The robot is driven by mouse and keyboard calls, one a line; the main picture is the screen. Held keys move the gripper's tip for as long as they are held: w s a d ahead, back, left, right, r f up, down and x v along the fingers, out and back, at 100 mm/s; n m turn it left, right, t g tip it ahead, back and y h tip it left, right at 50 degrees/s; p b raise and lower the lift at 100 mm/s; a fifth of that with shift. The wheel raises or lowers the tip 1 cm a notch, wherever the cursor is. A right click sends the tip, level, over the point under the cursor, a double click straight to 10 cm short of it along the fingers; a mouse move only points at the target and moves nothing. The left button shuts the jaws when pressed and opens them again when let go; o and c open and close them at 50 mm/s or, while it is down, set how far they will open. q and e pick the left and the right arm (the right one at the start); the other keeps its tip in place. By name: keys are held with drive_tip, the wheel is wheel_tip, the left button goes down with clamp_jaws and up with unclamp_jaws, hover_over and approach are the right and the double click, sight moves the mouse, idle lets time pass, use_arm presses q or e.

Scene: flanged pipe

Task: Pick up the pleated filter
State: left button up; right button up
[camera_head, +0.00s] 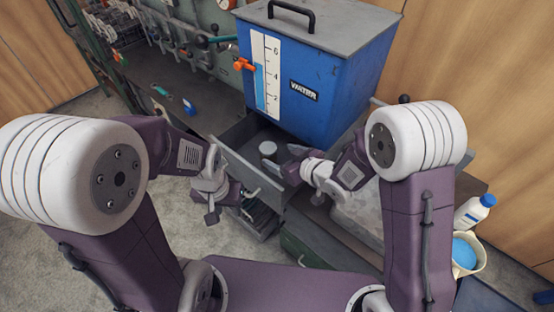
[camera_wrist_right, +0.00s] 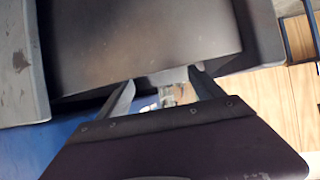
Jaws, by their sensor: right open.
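A small pale cylinder (camera_head: 268,148), which looks like the pleated filter, stands in the open drawer (camera_head: 250,175) below the blue tank. Pleats are too small to make out. My right gripper (camera_head: 294,160) reaches in from the right and is close to the right of the cylinder, apparently apart from it. In the right wrist view the right gripper (camera_wrist_right: 162,76) has its two fingers spread. A small pale shape shows between them, and I cannot tell what it is. My left gripper (camera_head: 211,212) is at the drawer's left front, pointing down; its jaws are unclear.
The blue water tank (camera_head: 345,85) rises right behind the drawer, with an orange valve (camera_head: 243,64) on its left. A white bottle (camera_head: 474,211) and a bucket of blue stuff (camera_head: 466,252) stand at the right. A workbench (camera_head: 180,90) is at the back left.

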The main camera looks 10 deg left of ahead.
sight(269, 149)
drive_tip(key=x, duration=0.4)
drive_tip(key=b+x, duration=0.1)
drive_tip(key=x, duration=0.4)
drive_tip(key=shift+w+d+r, duration=0.2)
drive_tip(key=shift+s+r, duration=0.1)
drive_tip(key=shift+c, duration=0.4)
drive_tip(key=c, duration=1.5)
